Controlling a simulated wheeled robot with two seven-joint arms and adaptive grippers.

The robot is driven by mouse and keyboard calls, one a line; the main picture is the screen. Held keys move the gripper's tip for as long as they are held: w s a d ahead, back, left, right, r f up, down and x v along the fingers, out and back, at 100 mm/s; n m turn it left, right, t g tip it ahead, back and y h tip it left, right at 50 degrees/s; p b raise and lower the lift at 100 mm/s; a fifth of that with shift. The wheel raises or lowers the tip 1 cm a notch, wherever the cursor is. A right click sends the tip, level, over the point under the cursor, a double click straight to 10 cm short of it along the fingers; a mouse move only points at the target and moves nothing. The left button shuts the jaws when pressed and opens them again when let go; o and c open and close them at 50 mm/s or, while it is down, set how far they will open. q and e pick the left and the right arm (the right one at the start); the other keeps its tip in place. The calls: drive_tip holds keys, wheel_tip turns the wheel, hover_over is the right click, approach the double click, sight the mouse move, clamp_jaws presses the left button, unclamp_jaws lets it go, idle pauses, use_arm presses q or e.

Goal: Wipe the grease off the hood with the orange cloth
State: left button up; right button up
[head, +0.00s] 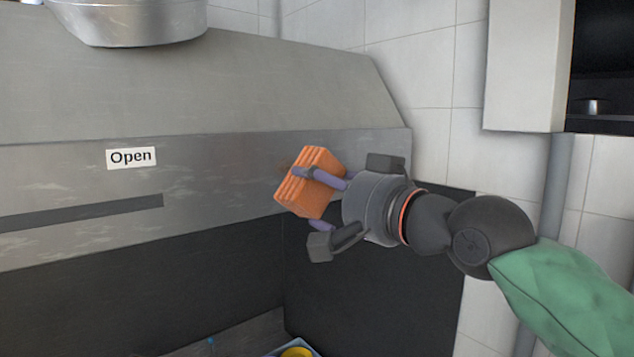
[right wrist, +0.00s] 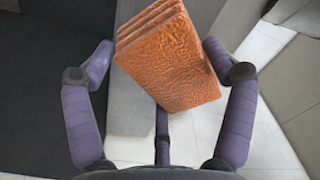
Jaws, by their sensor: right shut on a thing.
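The orange cloth (head: 308,184) is a thick folded block, tilted, in front of the right end of the hood's lower front panel. My right gripper (head: 316,196) is shut on it; the cloth also shows between the fingers in the right wrist view (right wrist: 170,62). The grey metal hood (head: 230,165) fills the left and middle of the head view. A faint brownish grease smear (head: 285,165) shows just left of the cloth; the cloth may hide more of it. I cannot tell whether the cloth touches the hood. My left gripper is out of view.
An "Open" sign (head: 131,158) is on the hood's front. A metal pot (head: 130,22) stands on top at the upper left. A white cabinet (head: 527,65) and a grey pipe (head: 556,185) are at the right. A blue tray with something yellow (head: 296,352) peeks in at the bottom.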

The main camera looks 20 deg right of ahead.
drive_tip(key=r+p+x, duration=0.1)
drive_tip(key=p+x, duration=0.1)
drive_tip(key=x, duration=0.4)
drive_tip(key=shift+w+r, duration=0.3)
drive_tip(key=shift+p+x, duration=0.3)
drive_tip(key=shift+x, duration=0.75)
idle(0.8)
drive_tip(key=shift+a, duration=0.1)
drive_tip(key=d+b, duration=0.1)
drive_tip(key=d, duration=0.1)
drive_tip(key=w+d+b, duration=0.1)
drive_tip(key=shift+w+d, duration=0.15)
drive_tip(key=shift+d, duration=0.25)
